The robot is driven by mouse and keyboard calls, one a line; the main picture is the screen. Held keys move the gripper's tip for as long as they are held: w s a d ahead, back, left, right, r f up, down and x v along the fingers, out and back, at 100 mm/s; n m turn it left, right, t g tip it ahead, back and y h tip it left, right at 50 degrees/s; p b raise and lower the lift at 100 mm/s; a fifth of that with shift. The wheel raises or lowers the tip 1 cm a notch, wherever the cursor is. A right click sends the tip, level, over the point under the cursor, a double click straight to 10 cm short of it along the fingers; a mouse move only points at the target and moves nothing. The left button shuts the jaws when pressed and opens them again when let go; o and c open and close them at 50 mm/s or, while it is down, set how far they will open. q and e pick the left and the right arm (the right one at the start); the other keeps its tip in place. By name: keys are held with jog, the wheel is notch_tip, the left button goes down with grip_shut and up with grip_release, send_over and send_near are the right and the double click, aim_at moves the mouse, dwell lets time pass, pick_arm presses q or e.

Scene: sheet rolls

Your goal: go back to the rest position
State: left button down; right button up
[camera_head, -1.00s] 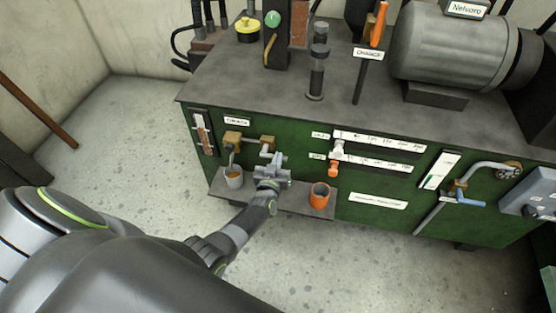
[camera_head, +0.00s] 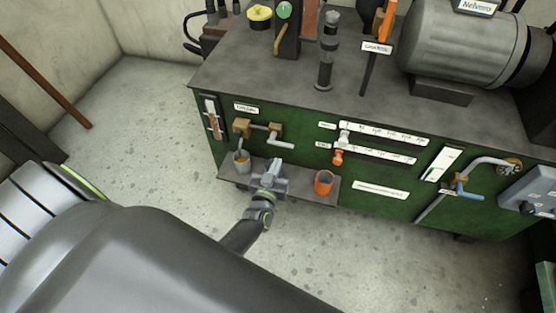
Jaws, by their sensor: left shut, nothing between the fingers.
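My left gripper (camera_head: 272,170) is shut and empty. It is at the front of the green machine, over the small grey shelf, between a grey cup (camera_head: 242,161) on its left and an orange cup (camera_head: 323,182) on its right. It looks apart from both cups. Two brass taps with grey levers, a left tap (camera_head: 242,126) and a right tap (camera_head: 276,129), are on the panel above it. My right gripper is not in view.
The green machine (camera_head: 385,195) fills the right side, with a motor (camera_head: 460,45) on its dark top. Orange and white slider knobs (camera_head: 339,157) and a blue-handled valve (camera_head: 468,192) stick out of its front. The concrete floor (camera_head: 150,140) at left is clear.

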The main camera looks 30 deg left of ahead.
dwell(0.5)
pick_arm(q)
jog(key=s+f+m+g+h, duration=0.3)
jog(key=s+f+g, duration=0.5)
jog(key=s+f, duration=1.1)
jog(key=s+a+f+g, duration=0.1)
jog(key=s+f+g, duration=0.3)
jog(key=s, duration=0.8)
jog(key=s+a+f+g, duration=0.2)
jog(key=s+f, duration=0.4)
jog(key=s, duration=0.7)
jog(key=shift+s+a+f+g, duration=0.3)
jog(key=shift+f+g, duration=0.1)
jog(key=shift+g, duration=0.5)
